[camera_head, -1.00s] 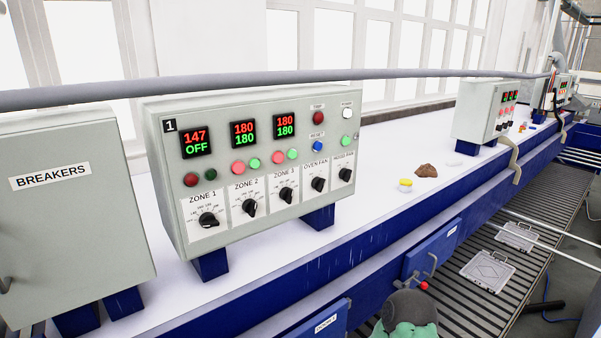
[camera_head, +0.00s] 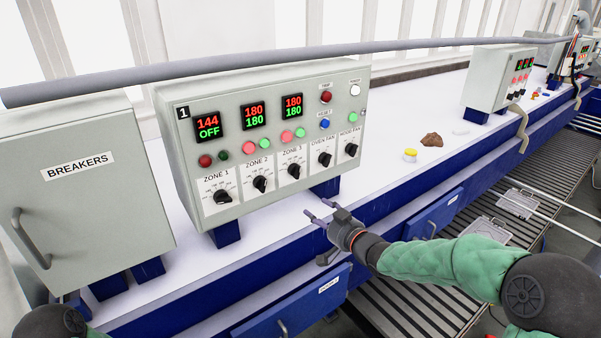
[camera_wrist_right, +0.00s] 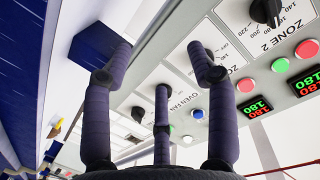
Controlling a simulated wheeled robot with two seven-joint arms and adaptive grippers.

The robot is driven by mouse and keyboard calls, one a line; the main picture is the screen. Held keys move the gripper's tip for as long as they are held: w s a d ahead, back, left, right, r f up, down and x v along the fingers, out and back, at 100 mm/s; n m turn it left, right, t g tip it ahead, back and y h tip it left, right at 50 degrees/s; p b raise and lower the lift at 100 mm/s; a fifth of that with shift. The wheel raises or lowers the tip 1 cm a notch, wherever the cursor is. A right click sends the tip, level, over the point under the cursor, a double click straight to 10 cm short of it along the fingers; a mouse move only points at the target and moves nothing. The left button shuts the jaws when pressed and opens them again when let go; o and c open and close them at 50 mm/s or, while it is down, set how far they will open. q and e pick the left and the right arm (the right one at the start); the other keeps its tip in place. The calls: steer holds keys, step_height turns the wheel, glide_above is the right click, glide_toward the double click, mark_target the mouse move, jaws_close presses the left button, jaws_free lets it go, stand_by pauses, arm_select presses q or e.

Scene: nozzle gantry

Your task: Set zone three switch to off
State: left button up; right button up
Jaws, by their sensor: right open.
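The zone 3 switch (camera_head: 294,170) is a black rotary knob on a white plate, third from the left on the grey control box (camera_head: 230,85). The zone 3 display (camera_head: 292,106) above it reads 180 over 180. My right gripper (camera_head: 318,230) is open and empty, in front of and below the box, apart from the knobs. In the right wrist view its dark fingers (camera_wrist_right: 160,65) spread in front of the panel. My left gripper is out of view.
The zone 2 knob (camera_head: 260,184) and oven fan knob (camera_head: 325,158) flank the zone 3 switch closely. A grey pipe (camera_head: 240,62) runs above the box. The breakers cabinet (camera_head: 80,190) stands left. Blue drawers (camera_head: 300,305) lie below. White bench surface (camera_head: 400,115) is largely clear to the right.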

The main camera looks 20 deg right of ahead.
steer(key=n+t+y, duration=0.1)
glide_toward(300, 172)
steer(key=s, duration=0.1)
steer(key=p+x, duration=0.3)
steer(key=x, duration=0.7)
steer(key=shift+w, duration=0.3)
steer(key=shift+r, duration=0.1)
steer(key=c, duration=1.1)
